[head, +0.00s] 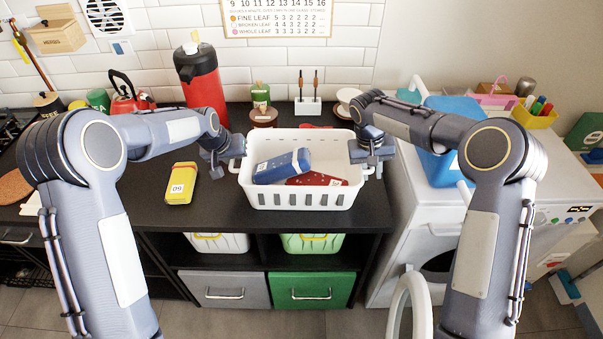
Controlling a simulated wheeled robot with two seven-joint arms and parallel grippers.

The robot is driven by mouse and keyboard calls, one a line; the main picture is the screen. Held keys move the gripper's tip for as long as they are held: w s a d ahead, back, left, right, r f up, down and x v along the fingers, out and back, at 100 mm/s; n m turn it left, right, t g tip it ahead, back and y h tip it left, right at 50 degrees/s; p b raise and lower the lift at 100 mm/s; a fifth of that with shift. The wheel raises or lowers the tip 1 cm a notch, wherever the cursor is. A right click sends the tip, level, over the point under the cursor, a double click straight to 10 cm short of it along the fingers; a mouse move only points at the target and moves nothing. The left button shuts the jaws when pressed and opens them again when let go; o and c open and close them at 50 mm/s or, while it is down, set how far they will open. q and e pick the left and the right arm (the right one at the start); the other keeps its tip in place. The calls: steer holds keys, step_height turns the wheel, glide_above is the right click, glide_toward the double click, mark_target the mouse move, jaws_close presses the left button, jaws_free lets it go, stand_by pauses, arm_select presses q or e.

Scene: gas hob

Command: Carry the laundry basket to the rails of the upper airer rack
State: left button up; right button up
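The white laundry basket (302,200) stands on the dark counter in the middle of the head view. A blue box (282,166) and a red patterned item (318,178) lie in it. My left gripper (236,164) is at the basket's left end, at the rim. My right gripper (369,170) is at its right end, also at the rim. Both seem to touch the basket, but the fingers are small and partly hidden, so I cannot tell whether they are closed on it. I cannot make out the airer rack or its rails in this view.
A yellow box (181,183) lies left of the basket. Right is a white washing machine (425,240) with a blue container (447,150) on top; a white ring (411,305) stands out in front.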

arm_select(q)
jaws_close()
arm_select(e)
jaws_close()
arm_select(q)
steer(key=shift+r, duration=0.15)
arm_select(e)
steer(key=shift+r, duration=0.15)
